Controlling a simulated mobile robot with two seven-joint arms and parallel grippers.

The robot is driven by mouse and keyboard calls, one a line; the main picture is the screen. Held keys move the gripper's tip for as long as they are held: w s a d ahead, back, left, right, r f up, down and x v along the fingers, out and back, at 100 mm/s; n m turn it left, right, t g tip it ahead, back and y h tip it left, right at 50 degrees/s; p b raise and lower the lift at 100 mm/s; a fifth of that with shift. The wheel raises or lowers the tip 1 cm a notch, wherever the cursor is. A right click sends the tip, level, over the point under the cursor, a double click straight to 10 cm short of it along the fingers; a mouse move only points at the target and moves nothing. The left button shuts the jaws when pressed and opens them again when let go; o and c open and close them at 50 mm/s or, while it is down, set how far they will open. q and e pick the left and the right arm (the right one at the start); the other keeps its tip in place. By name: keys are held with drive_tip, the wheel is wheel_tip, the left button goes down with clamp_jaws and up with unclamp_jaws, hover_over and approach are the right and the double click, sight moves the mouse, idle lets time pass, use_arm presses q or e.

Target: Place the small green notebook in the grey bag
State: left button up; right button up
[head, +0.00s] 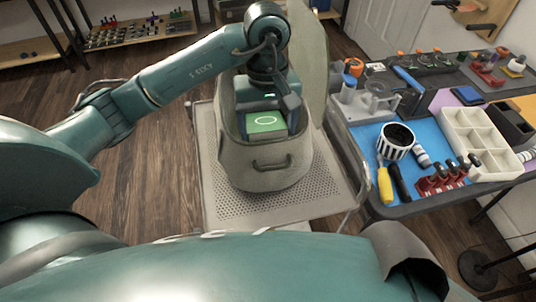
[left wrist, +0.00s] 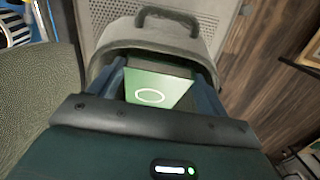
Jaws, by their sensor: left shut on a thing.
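The grey bag (head: 265,166) stands open on a perforated metal cart, with its lid raised behind it. It also shows in the left wrist view (left wrist: 185,42). The small green notebook (head: 265,122) has a pale oval ring on its cover. My left gripper (head: 268,108) points down into the bag's mouth and is shut on the notebook. In the left wrist view the notebook (left wrist: 155,90) sits between the two fingers, inside the bag's rim. The notebook's lower part and the bag's floor are hidden. My right gripper is not in view.
The perforated cart top (head: 225,203) has free room around the bag. A workbench on the right holds a blue mat (head: 362,135), a striped cup (head: 396,141), a yellow-handled tool (head: 385,184) and a white compartment tray (head: 482,143). A low shelf (head: 140,38) stands at the back left.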

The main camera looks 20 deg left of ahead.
use_arm(q)
wheel_tip(320, 180, down, 12)
drive_tip(key=shift+r+p, duration=0.15)
drive_tip(key=shift+p, duration=0.25)
drive_tip(key=shift+w, duration=0.1)
drive_tip(key=shift+f, duration=0.25)
drive_tip(key=o, duration=1.1)
drive_tip(key=shift+c, duration=0.2)
drive_tip(key=shift+r, duration=0.2)
drive_tip(key=r, duration=0.8)
drive_tip(key=r+b, duration=0.1)
drive_tip(key=r, duration=0.3)
drive_tip(key=shift+w+a, duration=0.2)
drive_tip(key=shift+w, duration=0.1)
